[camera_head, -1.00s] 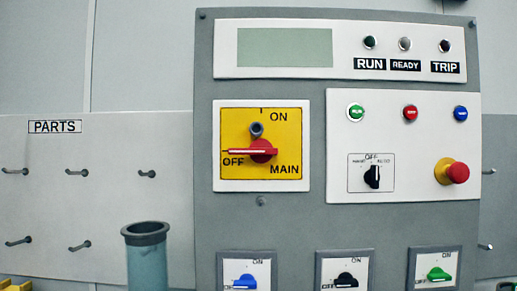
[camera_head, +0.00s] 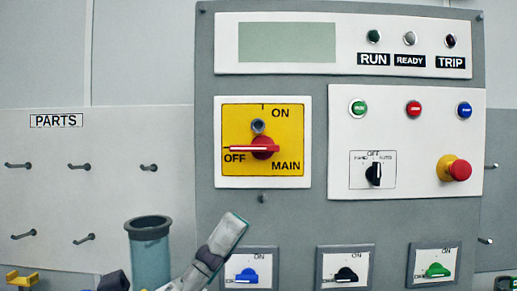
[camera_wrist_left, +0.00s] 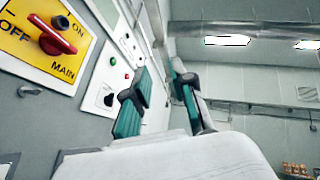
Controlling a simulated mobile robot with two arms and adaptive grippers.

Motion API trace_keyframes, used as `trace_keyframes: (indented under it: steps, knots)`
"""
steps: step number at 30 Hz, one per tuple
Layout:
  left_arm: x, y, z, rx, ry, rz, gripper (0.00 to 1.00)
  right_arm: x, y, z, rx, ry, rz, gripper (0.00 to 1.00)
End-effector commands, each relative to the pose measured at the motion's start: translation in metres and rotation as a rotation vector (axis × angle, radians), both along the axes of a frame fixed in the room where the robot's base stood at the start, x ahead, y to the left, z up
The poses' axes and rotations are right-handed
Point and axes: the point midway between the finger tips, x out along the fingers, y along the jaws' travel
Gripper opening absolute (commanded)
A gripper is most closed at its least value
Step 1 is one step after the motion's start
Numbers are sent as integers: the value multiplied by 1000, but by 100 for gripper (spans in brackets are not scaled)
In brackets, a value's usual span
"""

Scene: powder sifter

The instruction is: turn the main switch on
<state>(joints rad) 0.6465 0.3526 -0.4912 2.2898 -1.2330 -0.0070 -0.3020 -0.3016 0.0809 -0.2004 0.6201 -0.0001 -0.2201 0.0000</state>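The main switch (camera_head: 264,148) is a red rotary handle on a yellow plate (camera_head: 290,125) marked ON, OFF and MAIN. Its handle lies level and points left at OFF. A grey round stud sits just above the handle. In the left wrist view the red handle (camera_wrist_left: 55,37) is at the upper left, outside the fingers. My left gripper (camera_head: 236,228) comes up from the bottom, below the yellow plate and apart from it. In the left wrist view my left gripper (camera_wrist_left: 158,95) shows its two teal-padded fingers spread, with nothing between them. My right gripper is not in view.
Blue (camera_head: 246,276), black (camera_head: 346,275) and green (camera_head: 438,270) small switches sit low on the panel. A red stop button (camera_head: 460,170) and a black selector (camera_head: 375,173) are at right. A blue-grey cylinder (camera_head: 150,262) stands left of the panel, near my left arm.

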Motion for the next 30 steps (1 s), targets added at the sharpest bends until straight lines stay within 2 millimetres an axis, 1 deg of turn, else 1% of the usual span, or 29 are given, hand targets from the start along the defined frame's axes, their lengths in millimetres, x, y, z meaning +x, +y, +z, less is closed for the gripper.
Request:
trace_keyframes:
  steps: [1,3,5,6,7,8,10,11,12,14,15,17,18,21,24,27,30]
  knots:
    - [-19,-24,11,147,-166,39,24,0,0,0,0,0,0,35]
    - [-36,-55,10,353,-373,110,24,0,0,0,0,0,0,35]
    - [-42,-76,5,531,-541,189,24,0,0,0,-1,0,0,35]
    - [-41,-87,0,651,-645,251,24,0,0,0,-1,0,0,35]
    - [-38,-94,-4,740,-719,301,24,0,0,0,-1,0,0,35]
    - [-33,-98,-7,830,-789,356,24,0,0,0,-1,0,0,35]
    - [-14,-101,-11,1039,-934,501,24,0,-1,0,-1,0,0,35]
    - [-4,-98,-11,1129,-988,570,24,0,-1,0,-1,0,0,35]
    - [10,-92,-7,1245,-1048,668,24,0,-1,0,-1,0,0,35]
    - [31,-77,4,1409,-1113,819,24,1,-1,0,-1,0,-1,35]
    - [44,-65,14,1508,-1139,920,24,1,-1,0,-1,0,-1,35]
    - [59,-44,31,1639,-1153,1061,24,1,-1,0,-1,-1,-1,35]
    - [65,-30,43,1710,-1152,1148,24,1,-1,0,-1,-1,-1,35]
    - [74,-1,68,1840,-1124,1313,24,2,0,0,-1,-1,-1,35]
    - [77,16,83,1908,-1094,1404,24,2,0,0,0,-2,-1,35]
    - [81,20,88,1930,-1081,1431,24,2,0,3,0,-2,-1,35]
    - [91,16,89,1929,-1080,1428,24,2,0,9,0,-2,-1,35]
